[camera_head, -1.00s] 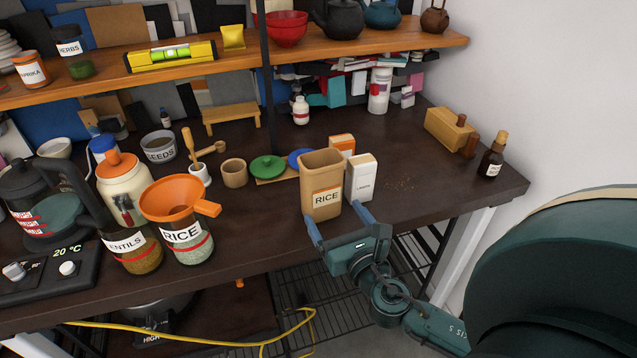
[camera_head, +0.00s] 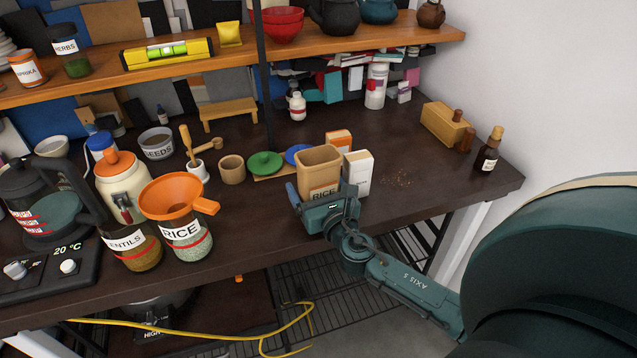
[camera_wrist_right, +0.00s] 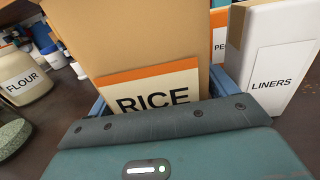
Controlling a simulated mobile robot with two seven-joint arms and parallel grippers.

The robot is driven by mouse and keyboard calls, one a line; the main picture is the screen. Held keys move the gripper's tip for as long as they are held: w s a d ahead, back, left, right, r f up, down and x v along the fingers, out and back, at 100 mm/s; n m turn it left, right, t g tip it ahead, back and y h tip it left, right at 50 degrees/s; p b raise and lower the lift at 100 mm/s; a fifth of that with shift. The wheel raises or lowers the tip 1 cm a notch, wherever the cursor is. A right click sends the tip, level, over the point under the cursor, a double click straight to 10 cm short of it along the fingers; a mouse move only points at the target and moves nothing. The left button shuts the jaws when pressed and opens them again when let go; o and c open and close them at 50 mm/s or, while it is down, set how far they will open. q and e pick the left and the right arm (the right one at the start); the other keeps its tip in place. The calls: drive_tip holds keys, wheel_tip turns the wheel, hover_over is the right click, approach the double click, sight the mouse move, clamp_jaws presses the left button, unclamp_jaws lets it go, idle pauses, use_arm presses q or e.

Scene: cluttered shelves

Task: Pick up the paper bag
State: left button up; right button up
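The paper bag (camera_head: 319,165) is a tan, open-topped bag with a RICE label. It stands upright on the dark worktop, near the front edge. My right gripper (camera_head: 320,189) is at the bag's front, one blue finger on each side of it, spread wide. The bag (camera_wrist_right: 140,40) fills the middle of the right wrist view, its label just beyond the palm of my gripper (camera_wrist_right: 160,95). Whether the fingers touch its sides is hard to tell. The lower part of the bag is hidden by the gripper. My left gripper is not in view.
A white LINERS box (camera_head: 358,173) stands close at the bag's right, with an orange-topped box (camera_head: 339,141) behind. A green lid (camera_head: 265,163) lies behind left. A RICE jar with an orange funnel (camera_head: 175,197) stands left. The worktop to the right is mostly clear.

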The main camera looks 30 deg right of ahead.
drive_tip(key=c, duration=0.9)
drive_tip(key=shift+c, duration=0.2)
drive_tip(key=shift+r, duration=0.15)
